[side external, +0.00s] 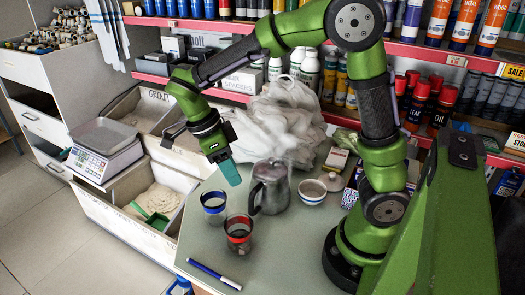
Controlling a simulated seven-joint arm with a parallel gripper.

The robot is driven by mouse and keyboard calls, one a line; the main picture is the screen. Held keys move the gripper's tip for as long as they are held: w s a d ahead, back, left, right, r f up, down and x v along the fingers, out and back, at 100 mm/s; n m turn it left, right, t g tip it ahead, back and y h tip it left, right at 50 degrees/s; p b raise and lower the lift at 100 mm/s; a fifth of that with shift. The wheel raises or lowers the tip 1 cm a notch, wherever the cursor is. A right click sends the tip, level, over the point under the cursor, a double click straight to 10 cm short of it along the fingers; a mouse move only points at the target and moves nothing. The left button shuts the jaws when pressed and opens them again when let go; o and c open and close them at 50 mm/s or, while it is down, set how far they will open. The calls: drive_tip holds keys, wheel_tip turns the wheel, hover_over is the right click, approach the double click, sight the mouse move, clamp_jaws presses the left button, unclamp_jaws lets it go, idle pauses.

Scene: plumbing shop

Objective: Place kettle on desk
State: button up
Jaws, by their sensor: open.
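The kettle (272,189) is a grey metal pot with a dark handle on its left side. It stands upright on the grey-green desk (285,240). My gripper (230,173) is above and to the left of the kettle, with its teal fingertips pointing down. It is open, holds nothing that I can see, and looks apart from the kettle. The gap between the fingers is hard to make out from this side.
A blue-rimmed glass (214,206) and a red-rimmed glass (238,235) stand left of the kettle. A patterned bowl (312,191) is at its right, pale crumpled bags (280,122) behind. A blue marker (214,274) lies near the front edge. Bins and a scale (105,150) are left.

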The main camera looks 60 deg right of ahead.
drive_tip(key=s+r+n+t+y, duration=0.2)
drive_tip(key=s+r+n+t, duration=0.2)
drive_tip(key=n, duration=0.7)
drive_tip(key=s+r+n+t+y, duration=0.2)
drive_tip(key=r+n+t, duration=0.3)
drive_tip(key=n, duration=0.6)
drive_tip(key=shift+s+n+t, duration=0.4)
drive_tip(key=shift+s+t, duration=0.4)
drive_tip(key=shift+s, duration=0.1)
